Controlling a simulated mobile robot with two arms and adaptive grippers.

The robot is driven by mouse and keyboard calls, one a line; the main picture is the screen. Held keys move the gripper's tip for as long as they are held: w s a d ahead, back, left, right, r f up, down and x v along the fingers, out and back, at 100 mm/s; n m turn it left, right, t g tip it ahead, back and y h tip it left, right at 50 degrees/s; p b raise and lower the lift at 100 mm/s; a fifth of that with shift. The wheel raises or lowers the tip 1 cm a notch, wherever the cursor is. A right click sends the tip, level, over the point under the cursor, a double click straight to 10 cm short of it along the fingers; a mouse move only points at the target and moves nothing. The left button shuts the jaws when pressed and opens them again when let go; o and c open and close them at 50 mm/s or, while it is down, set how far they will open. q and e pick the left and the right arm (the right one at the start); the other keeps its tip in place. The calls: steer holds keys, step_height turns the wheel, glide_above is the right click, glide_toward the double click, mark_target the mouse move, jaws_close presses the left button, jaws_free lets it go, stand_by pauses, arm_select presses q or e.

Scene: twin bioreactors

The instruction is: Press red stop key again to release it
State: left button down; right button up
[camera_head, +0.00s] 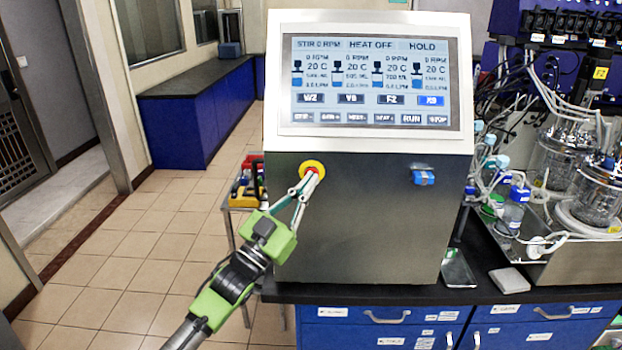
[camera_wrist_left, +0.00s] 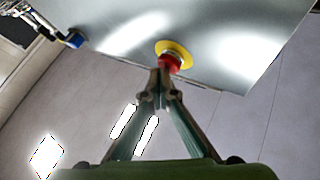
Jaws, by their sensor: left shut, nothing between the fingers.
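The red stop key (camera_wrist_left: 168,62) sits on a yellow round collar (camera_wrist_left: 174,48) on the front panel of the control cabinet. My right gripper is not in view.
The cabinet's screen (camera_head: 376,85) is lit and reads HEAT OFF and HOLD. A blue connector (camera_head: 423,178) juts from the panel's right side. Glass vessels (camera_head: 598,190) with tubing stand at right. The cabinet stands on a black bench top (camera_head: 350,292). The floor at left is clear.

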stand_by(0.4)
arm_select(q)
steer(key=shift+s+p, duration=0.4)
steer(key=shift+s, duration=0.3)
steer(key=s+p, duration=0.3)
steer(key=s, duration=0.3)
steer(key=shift+d, duration=0.15)
steer(key=shift+f, duration=0.1)
